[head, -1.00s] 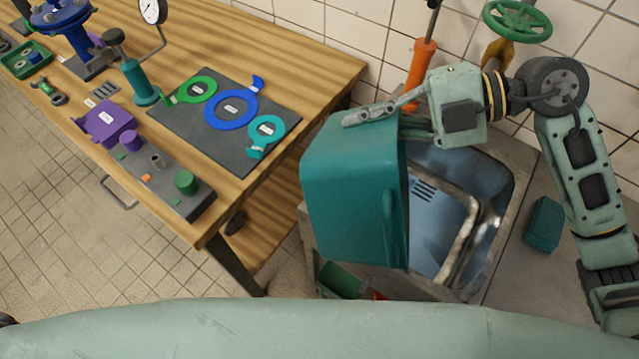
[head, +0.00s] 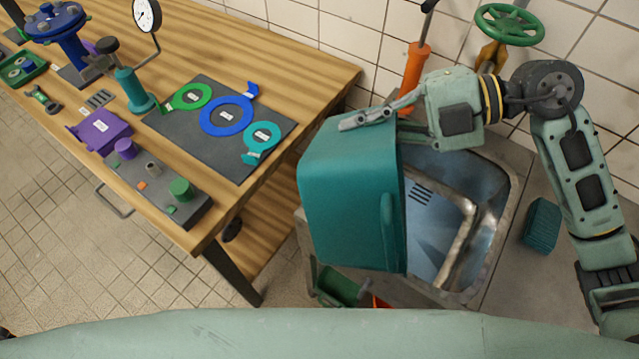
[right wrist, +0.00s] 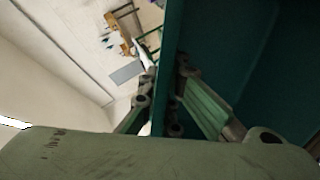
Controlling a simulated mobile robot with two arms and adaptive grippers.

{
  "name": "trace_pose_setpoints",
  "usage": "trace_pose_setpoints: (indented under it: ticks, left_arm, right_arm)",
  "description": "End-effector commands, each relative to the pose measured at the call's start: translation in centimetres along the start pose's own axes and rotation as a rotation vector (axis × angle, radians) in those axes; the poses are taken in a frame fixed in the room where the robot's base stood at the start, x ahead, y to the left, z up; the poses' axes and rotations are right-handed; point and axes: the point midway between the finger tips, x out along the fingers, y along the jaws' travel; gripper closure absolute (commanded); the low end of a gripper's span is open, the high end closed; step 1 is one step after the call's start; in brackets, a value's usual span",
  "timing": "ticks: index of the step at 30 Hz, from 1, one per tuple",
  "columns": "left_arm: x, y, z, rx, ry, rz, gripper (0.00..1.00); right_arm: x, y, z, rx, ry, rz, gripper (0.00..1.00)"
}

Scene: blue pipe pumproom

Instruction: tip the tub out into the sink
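A teal tub (head: 345,205) hangs over the left part of the metal sink (head: 478,265) in the head view, its closed outer side facing me. Its inside is hidden in the head view. My right gripper (head: 368,119) is shut on the tub's upper edge. In the right wrist view, the gripper's fingers (right wrist: 165,105) lie on both sides of the teal tub wall (right wrist: 170,50). The part of the sink basin that shows is bare, with drain slots at the back. My left gripper is not in view.
A wooden workbench (head: 290,55) stands left of the sink with a gauge stand, flanges and a purple part on it. A teal block (head: 541,224) lies right of the basin. An orange-handled tool (head: 413,75) and a green valve wheel (head: 512,24) are behind. A green container (head: 340,286) is below the tub.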

Motion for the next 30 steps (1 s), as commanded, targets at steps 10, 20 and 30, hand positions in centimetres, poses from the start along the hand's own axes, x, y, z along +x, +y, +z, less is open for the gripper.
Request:
trace_pose_setpoints:
  ticks: [10,20,30]
  left_arm:
    - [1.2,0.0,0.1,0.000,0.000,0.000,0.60]
    - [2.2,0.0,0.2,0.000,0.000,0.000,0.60]
    - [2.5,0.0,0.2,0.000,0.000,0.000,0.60]
  right_arm:
    - [-1.3,0.0,0.0,-0.001,0.030,0.057,1.00]
    - [-2.6,0.1,-0.1,-0.003,0.061,0.110,1.00]
    - [-3.3,0.2,-0.2,-0.006,0.076,0.136,1.00]
